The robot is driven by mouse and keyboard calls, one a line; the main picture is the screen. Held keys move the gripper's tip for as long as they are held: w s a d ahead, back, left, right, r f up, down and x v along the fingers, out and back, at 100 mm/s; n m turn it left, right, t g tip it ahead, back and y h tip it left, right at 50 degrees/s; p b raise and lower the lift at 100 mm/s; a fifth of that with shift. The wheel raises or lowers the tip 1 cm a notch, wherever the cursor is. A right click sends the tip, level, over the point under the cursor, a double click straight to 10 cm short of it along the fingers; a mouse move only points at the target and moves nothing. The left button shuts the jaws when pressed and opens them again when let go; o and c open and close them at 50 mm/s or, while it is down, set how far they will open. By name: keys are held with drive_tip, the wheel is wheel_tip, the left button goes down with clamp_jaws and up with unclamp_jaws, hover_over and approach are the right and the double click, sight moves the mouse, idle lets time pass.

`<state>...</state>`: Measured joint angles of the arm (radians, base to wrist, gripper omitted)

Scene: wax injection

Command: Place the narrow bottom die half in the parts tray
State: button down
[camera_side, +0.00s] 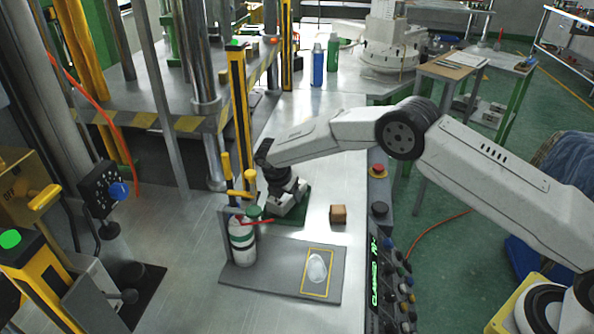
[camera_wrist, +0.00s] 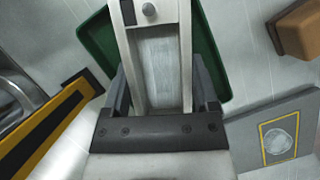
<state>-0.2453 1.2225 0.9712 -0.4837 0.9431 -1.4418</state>
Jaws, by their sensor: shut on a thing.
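The narrow bottom die half (camera_wrist: 158,75) is a long pale metal piece with a recessed channel and a round pin. My gripper (camera_wrist: 163,98) is shut on it, with one dark finger along each long side. The green parts tray (camera_wrist: 96,38) lies beneath the die half in the wrist view, its rim showing on both sides. In the side view my gripper (camera_side: 287,192) points down low over the green tray (camera_side: 300,217), which the gripper and die half partly hide. I cannot tell whether the die half touches the tray floor.
A brown block (camera_side: 338,214) sits right of the tray. A grey plate (camera_side: 275,281) in front bears a yellow-outlined area with a whitish piece (camera_side: 317,268). A white and green cylinder (camera_side: 242,242) and a yellow-black post (camera_side: 240,120) stand close on the left.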

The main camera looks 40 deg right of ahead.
drive_tip(key=shift+f, duration=0.7)
drive_tip(key=shift+f, duration=0.1)
unclamp_jaws()
drive_tip(key=v, duration=1.2)
drive_tip(key=shift+a, duration=0.1)
idle(0.3)
